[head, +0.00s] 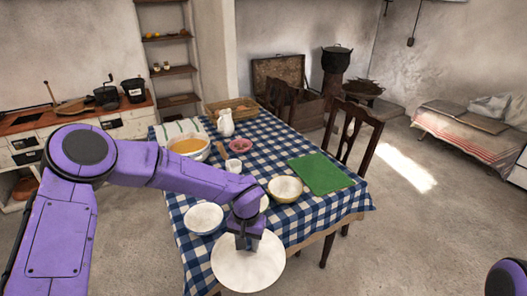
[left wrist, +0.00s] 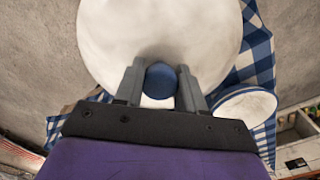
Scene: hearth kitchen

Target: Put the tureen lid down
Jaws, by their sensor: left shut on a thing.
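The tureen lid (head: 248,270) is a large white disc with a blue knob. My left gripper (head: 247,243) is shut on that knob, with a finger on each side of it in the left wrist view (left wrist: 160,85). In the head view the lid covers the near corner of the checked table (head: 318,212), partly past its edge; I cannot tell whether it touches the cloth. The tureen (head: 188,146), open and holding orange-brown soup, stands toward the back left of the table. My right gripper is out of view.
A white-blue bowl (head: 203,218) is just behind the lid, and a cream bowl (head: 285,189) further right. A green mat (head: 320,173), pink bowl (head: 240,145), cup (head: 234,166) and jug (head: 226,123) are on the table. Chairs (head: 353,135) stand at its right side. Cloth right of the lid is clear.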

